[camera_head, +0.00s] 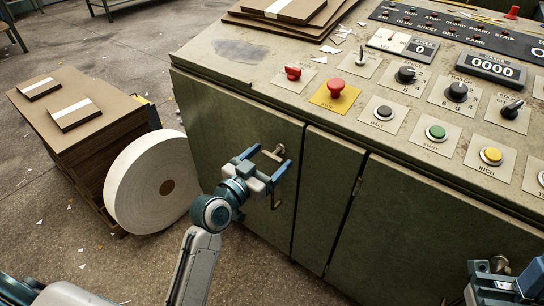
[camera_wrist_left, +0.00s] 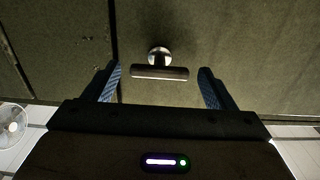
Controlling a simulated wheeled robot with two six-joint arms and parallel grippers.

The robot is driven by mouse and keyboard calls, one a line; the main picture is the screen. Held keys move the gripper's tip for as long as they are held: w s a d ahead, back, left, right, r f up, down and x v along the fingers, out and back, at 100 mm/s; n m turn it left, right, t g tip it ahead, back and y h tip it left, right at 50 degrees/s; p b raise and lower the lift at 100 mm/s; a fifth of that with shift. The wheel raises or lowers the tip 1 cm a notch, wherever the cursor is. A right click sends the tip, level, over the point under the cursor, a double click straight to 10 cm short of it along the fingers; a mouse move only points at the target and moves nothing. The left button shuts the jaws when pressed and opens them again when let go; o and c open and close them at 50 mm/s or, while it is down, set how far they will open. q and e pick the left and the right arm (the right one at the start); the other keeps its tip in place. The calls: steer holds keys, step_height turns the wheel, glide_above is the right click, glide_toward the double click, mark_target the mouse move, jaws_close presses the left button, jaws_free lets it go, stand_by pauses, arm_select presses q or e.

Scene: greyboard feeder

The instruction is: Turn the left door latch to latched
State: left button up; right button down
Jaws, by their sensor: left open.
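The left door latch is a metal T-handle with a round base. In the left wrist view its bar (camera_wrist_left: 160,73) lies crosswise in the picture, between my left gripper's fingers (camera_wrist_left: 160,85), with a gap on each side. In the head view my left gripper (camera_head: 268,160) is open in front of the upper part of the left cabinet door (camera_head: 225,125). There the latch (camera_head: 279,150) is partly hidden by the fingers. My right gripper (camera_head: 505,275) is partly cut off at the lower right, and its jaw opening is unclear.
A paper roll (camera_head: 150,183) leans by a stack of board (camera_head: 75,105) left of the cabinet. A pull handle (camera_head: 275,192) is just below my left gripper. The control panel with a red stop button (camera_head: 337,86) is above. The floor (camera_head: 90,265) is mostly clear.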

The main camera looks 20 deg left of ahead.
arm_select(q)
steer(key=shift+x, duration=0.85)
steer(key=c, duration=1)
